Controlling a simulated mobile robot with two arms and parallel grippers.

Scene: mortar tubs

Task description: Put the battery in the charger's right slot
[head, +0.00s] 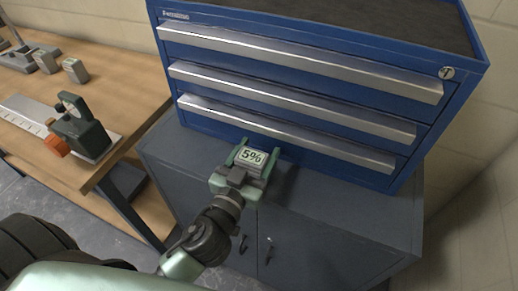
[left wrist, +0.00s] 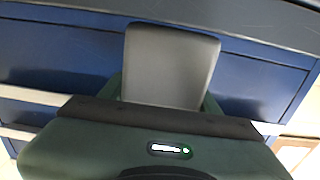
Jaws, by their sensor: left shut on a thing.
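The battery (head: 251,157) is a small grey block with a pale face reading "5%". My left gripper (head: 256,153) is shut on it, with a green finger on each side, in front of the blue drawer chest. In the left wrist view the grey battery (left wrist: 170,65) stands up beyond my dark green gripper body. A grey device (head: 18,57) at the far left of the workbench may be the charger; it is cut by the picture edge and its slots cannot be made out. My right gripper is not in view.
Two small grey blocks (head: 75,71) stand near that device on the wooden workbench (head: 125,75). The blue drawer chest (head: 300,55) stands on a grey cabinet (head: 385,215).

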